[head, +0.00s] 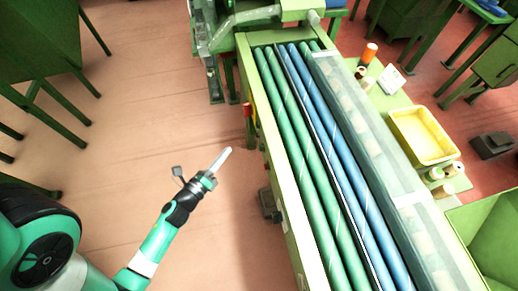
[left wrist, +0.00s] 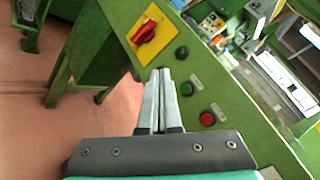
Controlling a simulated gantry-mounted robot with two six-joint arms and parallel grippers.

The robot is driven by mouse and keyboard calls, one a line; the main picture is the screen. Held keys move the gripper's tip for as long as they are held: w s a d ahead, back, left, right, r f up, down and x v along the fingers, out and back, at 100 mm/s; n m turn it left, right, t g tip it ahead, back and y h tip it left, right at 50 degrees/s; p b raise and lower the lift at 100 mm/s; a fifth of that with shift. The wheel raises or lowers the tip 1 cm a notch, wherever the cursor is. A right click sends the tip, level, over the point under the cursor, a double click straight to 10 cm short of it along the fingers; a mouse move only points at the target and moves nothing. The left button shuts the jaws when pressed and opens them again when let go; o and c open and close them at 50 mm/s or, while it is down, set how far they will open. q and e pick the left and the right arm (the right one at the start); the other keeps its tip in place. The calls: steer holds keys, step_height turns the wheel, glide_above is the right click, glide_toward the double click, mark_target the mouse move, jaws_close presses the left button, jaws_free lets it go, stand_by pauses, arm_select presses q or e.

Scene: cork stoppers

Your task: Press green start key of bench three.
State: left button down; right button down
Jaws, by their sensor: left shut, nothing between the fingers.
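In the left wrist view, a green panel on a machine bench carries a round green key (left wrist: 186,88). A red button (left wrist: 207,119) sits below it and a black button (left wrist: 181,52) above it. My left gripper (left wrist: 162,72) is shut and empty, its fingertips just left of the green key in the picture. Whether they touch the panel cannot be told. In the head view my left gripper (head: 226,154) is beside the left side of the long green bench (head: 284,190). The green key is not visible there. No bench number can be read. My right gripper is not in view.
A red rotary switch (left wrist: 147,32) on a yellow plate is beyond the fingertips. Green and blue rollers (head: 300,120) run along the bench. A yellow tray (head: 421,136) and spools stand at its right. The floor (head: 140,110) left of the bench is open.

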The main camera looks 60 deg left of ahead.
mark_target(260, 148)
arm_select(q)
steer(key=shift+s+d+f+g, duration=0.1)
steer(key=shift+s+f+g, duration=0.2)
steer(key=shift+s+f, duration=0.45)
steer(key=shift+w+f, duration=0.1)
steer(key=w+d+b, duration=0.2)
steer(key=w+b, duration=0.4)
steer(key=w, duration=0.2)
steer(key=shift+w+d, duration=0.2)
steer(key=shift+w, duration=0.1)
stand_by(1.5)
steer(key=shift+w+d, duration=0.1)
steer(key=shift+w, duration=0.2)
